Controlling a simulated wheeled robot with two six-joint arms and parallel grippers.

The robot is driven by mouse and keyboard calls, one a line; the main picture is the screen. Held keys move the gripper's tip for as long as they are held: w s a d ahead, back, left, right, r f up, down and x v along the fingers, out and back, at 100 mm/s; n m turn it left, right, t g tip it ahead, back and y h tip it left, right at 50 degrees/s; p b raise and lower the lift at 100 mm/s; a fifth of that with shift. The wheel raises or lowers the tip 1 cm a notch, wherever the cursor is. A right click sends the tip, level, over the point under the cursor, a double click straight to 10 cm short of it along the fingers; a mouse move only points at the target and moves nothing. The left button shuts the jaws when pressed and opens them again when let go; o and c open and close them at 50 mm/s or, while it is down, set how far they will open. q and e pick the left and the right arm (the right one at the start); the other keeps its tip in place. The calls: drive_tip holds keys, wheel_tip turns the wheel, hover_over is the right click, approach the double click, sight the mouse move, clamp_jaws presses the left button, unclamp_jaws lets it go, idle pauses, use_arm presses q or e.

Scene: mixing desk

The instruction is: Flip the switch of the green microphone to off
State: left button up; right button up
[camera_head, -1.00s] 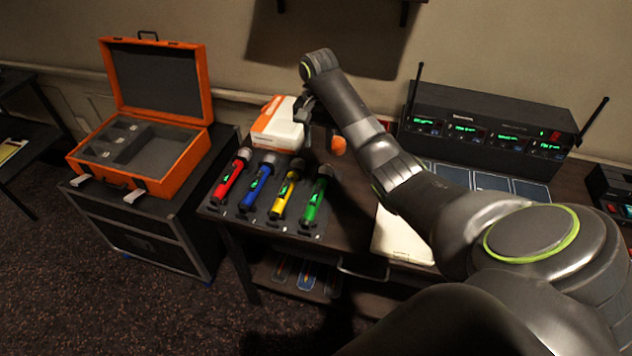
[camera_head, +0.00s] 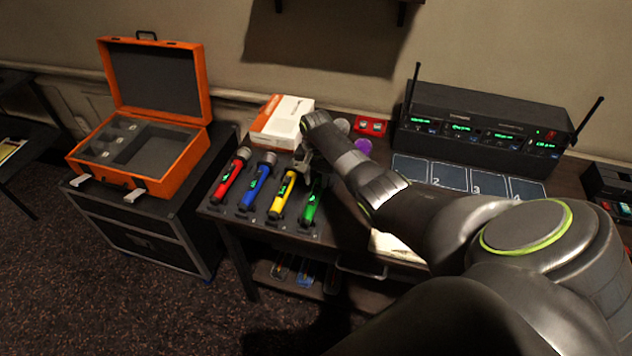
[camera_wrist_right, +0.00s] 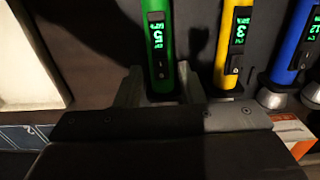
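The green microphone (camera_head: 312,207) lies on the desk as the rightmost in a row of microphones. In the right wrist view the green microphone (camera_wrist_right: 159,22) shows a lit display and a dark switch (camera_wrist_right: 160,70) below it. My right gripper (camera_head: 308,172) is over the head end of this microphone, which it partly hides. In the wrist view its fingers (camera_wrist_right: 160,85) are apart, one on each side of the microphone's body. I cannot tell whether they touch it. The switch lies between the fingertips. My left gripper is not in view.
Yellow (camera_head: 283,195), blue (camera_head: 256,182) and red (camera_head: 231,178) microphones lie to the left. A white and orange box (camera_head: 284,121) stands behind. A receiver rack (camera_head: 485,128) and numbered pads (camera_head: 450,174) are at the right. An open orange case (camera_head: 185,165) stands left.

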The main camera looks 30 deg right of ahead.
drive_tip(key=shift+f, duration=0.95)
drive_tip(key=shift+c, duration=0.3)
clamp_jaws()
drive_tip(key=b, duration=0.1)
drive_tip(key=g+y+b, duration=0.1)
drive_tip(key=b, duration=0.3)
drive_tip(key=shift+w+d+f+y, duration=0.2)
drive_tip(key=shift+w+d+y, duration=0.05)
drive_tip(key=shift+y, duration=0.05)
drive_tip(key=shift+r+g+y+b, duration=0.25)
drive_tip(key=shift+g+y+b, duration=0.05)
drive_tip(key=shift+g+b, duration=0.25)
drive_tip(key=shift+r, duration=0.1)
